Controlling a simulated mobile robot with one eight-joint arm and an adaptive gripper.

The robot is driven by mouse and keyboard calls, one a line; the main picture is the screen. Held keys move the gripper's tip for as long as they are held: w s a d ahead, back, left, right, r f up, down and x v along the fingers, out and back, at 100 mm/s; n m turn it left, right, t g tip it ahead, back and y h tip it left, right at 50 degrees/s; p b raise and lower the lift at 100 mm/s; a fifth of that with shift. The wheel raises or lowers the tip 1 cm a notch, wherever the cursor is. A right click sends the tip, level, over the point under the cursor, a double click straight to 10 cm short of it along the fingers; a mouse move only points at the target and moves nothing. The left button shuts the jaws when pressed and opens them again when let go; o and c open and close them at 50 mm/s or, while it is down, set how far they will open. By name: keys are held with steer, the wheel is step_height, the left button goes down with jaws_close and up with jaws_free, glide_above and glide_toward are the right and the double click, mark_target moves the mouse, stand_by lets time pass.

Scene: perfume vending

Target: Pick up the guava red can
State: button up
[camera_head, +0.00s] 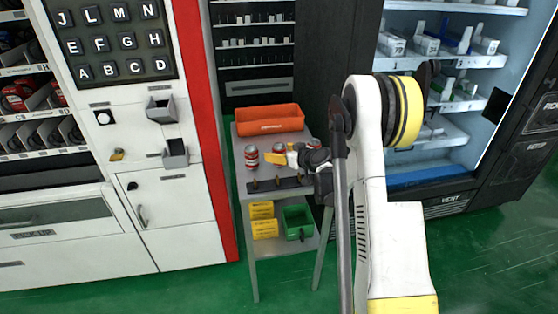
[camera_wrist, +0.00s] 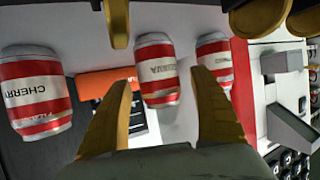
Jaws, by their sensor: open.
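The guava can (camera_wrist: 157,70) is red and white and upright. In the wrist view its label partly reads as guava, and it lies in the gap between my fingertips. In the head view it appears as the middle can (camera_head: 279,149) on a small grey stand, partly covered by my gripper. My gripper (camera_wrist: 164,78) is open, with one yellow finger toward each side of the can; I cannot tell whether either touches it. The cherry can (camera_wrist: 36,92) is at the left in the wrist view. A third red and white can (camera_wrist: 214,58) is at the right; its label is unclear.
An orange bin (camera_head: 268,120) sits behind the cans on the stand (camera_head: 240,147). A dark strip with several brass pieces (camera_head: 278,183) lies in front. Yellow bins (camera_head: 263,221) and a green bin (camera_head: 298,222) are on the lower shelf. A white vending machine (camera_head: 150,130) stands at left.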

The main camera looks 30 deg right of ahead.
steer(key=shift+w, duration=0.2)
steer(key=c, duration=1.4)
steer(key=shift+r, duration=0.1)
